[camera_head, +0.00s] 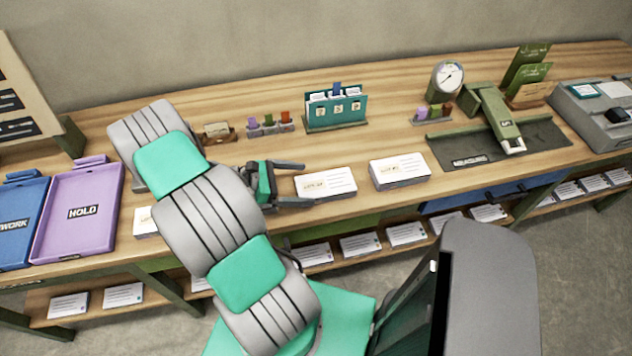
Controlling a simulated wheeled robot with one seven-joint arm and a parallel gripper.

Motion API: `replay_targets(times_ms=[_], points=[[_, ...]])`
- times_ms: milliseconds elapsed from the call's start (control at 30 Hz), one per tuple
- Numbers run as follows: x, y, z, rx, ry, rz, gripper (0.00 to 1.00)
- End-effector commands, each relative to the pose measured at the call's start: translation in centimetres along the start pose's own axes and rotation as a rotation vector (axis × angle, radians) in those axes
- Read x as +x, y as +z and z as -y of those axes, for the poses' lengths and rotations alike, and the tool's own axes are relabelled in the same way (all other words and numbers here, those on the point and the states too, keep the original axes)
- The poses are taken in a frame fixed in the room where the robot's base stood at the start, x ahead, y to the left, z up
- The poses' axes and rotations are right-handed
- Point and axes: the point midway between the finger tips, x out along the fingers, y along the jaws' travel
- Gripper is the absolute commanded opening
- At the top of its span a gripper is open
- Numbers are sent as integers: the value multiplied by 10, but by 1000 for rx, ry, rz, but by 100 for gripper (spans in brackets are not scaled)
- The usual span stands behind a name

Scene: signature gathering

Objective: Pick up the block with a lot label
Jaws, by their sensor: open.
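My gripper (306,184) is open, its two dark fingers pointing right. The labels seem to begin with "LOT", but the rest is too small to read.
A purple HOLD tray (107,183) and a blue tray (22,191) lie at the left. A teal card holder (337,127), small coloured stamps (269,124), a gauge (446,80) and a green press (495,112) stand behind. More white blocks (361,245) lie on the lower shelf.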

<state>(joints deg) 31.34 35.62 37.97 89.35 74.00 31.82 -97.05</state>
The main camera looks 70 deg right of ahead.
Motion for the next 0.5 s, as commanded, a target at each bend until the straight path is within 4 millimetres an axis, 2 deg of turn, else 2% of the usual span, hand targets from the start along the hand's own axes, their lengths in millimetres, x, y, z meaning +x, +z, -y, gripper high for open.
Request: replay_targets(times_ms=[333,500], points=[[56,1,1,1,-3,-2,100],[68,0,0,3,1,-4,100]])
